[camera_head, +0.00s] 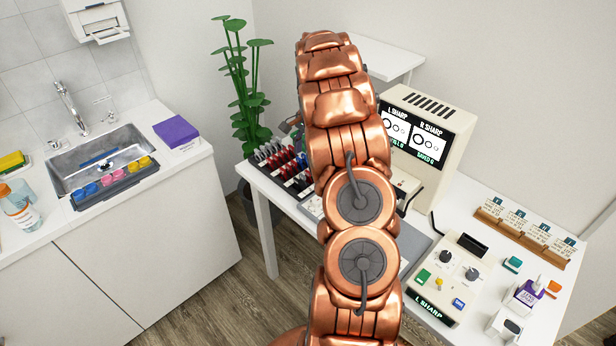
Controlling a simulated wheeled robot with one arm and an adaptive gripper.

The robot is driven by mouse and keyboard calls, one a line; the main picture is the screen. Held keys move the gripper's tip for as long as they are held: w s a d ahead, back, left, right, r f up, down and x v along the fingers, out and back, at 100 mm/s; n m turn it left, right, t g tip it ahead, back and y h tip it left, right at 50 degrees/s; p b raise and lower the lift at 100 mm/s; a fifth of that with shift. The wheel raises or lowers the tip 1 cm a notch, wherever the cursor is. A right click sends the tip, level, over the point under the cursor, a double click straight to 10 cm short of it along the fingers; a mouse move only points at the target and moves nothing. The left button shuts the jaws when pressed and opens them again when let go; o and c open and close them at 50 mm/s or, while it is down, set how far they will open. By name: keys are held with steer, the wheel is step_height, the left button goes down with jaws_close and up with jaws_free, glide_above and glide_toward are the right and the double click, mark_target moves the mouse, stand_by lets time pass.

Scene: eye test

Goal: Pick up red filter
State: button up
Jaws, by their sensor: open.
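A rack of small red, dark and pale pieces (283,166) stands at the left end of the white table, partly hidden by my copper arm. Several of its pieces look red. They are too small to tell which one is the red filter. My arm rises through the middle of the view and covers part of the table. I cannot make out my gripper; it is not visible past the arm.
A cream machine (429,140) with a two-part screen stands behind the arm. A control box (446,279), a wooden card holder (522,236) and small bottles fill the table's right. A sink (97,160) and purple box (176,132) are left. A plant (246,95) stands behind.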

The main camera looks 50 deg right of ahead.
mark_target(308, 172)
step_height(308, 172, down, 3)
steer(key=shift+s+d+f+p, duration=0.1)
steer(key=shift+d+p, duration=0.05)
steer(key=shift+p, duration=0.4)
steer(key=shift+s+f+p, duration=0.25)
steer(key=shift+f+p, duration=0.45)
steer(key=shift+p, duration=0.05)
steer(key=shift+s+a+f+p, duration=0.15)
steer(key=shift+f+p, duration=0.2)
steer(key=shift+f, duration=0.6)
steer(key=shift+w+a+f+p, duration=0.1)
steer(key=shift+f+p, duration=0.2)
steer(key=shift+f, duration=0.65)
steer(key=c, duration=0.7)
